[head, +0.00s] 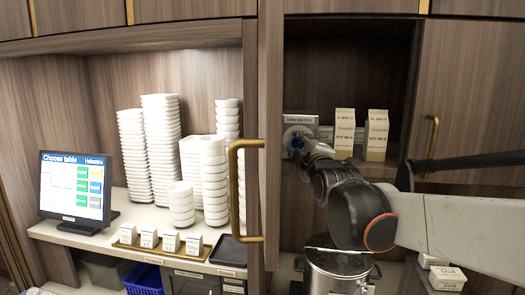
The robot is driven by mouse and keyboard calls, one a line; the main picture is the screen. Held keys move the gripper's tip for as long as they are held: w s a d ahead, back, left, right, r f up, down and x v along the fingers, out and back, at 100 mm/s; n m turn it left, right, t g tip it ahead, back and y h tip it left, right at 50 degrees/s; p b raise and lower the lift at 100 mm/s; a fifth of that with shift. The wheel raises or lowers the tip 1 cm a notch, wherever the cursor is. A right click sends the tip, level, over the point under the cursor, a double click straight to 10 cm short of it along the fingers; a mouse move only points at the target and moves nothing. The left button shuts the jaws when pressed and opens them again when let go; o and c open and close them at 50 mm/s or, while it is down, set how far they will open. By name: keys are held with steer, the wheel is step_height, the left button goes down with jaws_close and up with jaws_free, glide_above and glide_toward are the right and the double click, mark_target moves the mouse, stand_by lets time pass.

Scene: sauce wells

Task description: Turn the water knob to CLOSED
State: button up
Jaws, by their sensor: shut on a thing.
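The water knob's white label panel (300,119) is on the back wall of the open cupboard, left of two cartons; its small text is too blurred to read surely. The knob's setting cannot be read from here.
Two cream soy milk cartons (376,135) stand right of my gripper. A cupboard door with a brass handle (235,190) stands to the left. A metal pot (340,268) is below my arm. Stacked white bowls (160,150) and a screen (75,187) are further left.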

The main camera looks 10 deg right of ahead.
steer(key=m, duration=0.1)
steer(key=m+b, duration=0.1)
steer(key=m, duration=0.1)
steer(key=m+t+b, duration=0.1)
steer(key=shift+a+f+h, duration=0.1)
steer(key=shift+f+h, duration=0.2)
steer(key=shift+f, duration=0.05)
steer(key=shift+m+t+h+b, duration=0.6)
steer(key=shift+m+b, duration=0.2)
steer(key=shift+m, duration=1.7)
steer(key=o, duration=1.1)
steer(key=shift+c, duration=0.2)
steer(key=v, duration=1.2)
steer(key=shift+a, duration=0.1)
